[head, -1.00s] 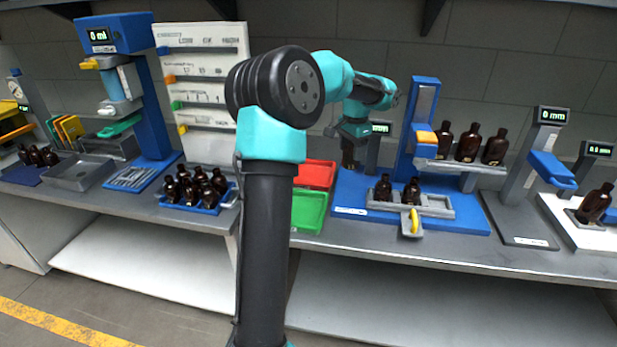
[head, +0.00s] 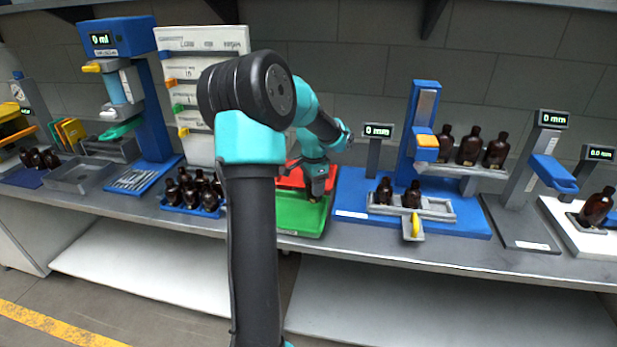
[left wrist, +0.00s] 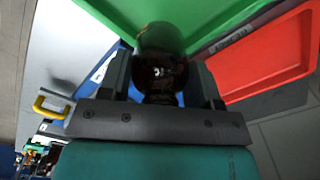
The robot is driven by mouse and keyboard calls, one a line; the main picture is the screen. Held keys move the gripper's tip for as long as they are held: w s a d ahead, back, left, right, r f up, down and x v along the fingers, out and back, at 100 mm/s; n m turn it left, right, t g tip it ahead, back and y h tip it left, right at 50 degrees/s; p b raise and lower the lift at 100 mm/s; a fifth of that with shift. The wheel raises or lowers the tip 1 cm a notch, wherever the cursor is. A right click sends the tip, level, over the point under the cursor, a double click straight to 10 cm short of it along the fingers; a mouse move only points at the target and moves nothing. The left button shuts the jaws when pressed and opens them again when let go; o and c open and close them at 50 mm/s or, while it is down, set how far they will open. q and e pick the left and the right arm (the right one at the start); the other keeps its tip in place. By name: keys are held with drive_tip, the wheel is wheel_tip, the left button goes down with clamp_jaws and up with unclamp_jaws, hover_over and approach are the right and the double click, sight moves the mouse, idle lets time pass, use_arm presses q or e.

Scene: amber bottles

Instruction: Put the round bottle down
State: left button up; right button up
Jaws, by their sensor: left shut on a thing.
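My left gripper (head: 316,184) points down over the green tray (head: 292,222), near its border with the red tray (head: 289,180). In the left wrist view, my left gripper (left wrist: 163,85) is shut on a dark amber bottle (left wrist: 160,45), which looks round and sits between the two grey fingers. The green tray (left wrist: 120,15) and the red tray (left wrist: 270,62) show beyond the bottle there. In the head view the gripper mostly hides the bottle, and I cannot tell whether it touches the tray. My right gripper is not in view.
A blue rack (head: 176,208) of several amber bottles stands left of the trays. To the right is a blue station (head: 350,205) with two bottles in a grey fixture (head: 440,207) and three on a shelf (head: 478,169). The visible front of the green tray is clear.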

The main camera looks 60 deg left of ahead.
use_arm(q)
drive_tip(key=w+a, duration=0.3)
drive_tip(key=a, duration=0.3)
drive_tip(key=w+a+f, duration=0.1)
drive_tip(key=w+a, duration=0.3)
drive_tip(key=a, duration=0.3)
drive_tip(key=shift+w+a+f, duration=0.25)
drive_tip(key=shift+w, duration=0.05)
drive_tip(key=shift+f, duration=1.75)
drive_tip(key=shift+f, duration=0.15)
drive_tip(key=o, duration=1)
drive_tip(key=shift+c, duration=0.2)
wheel_tip(320, 180, up, 12)
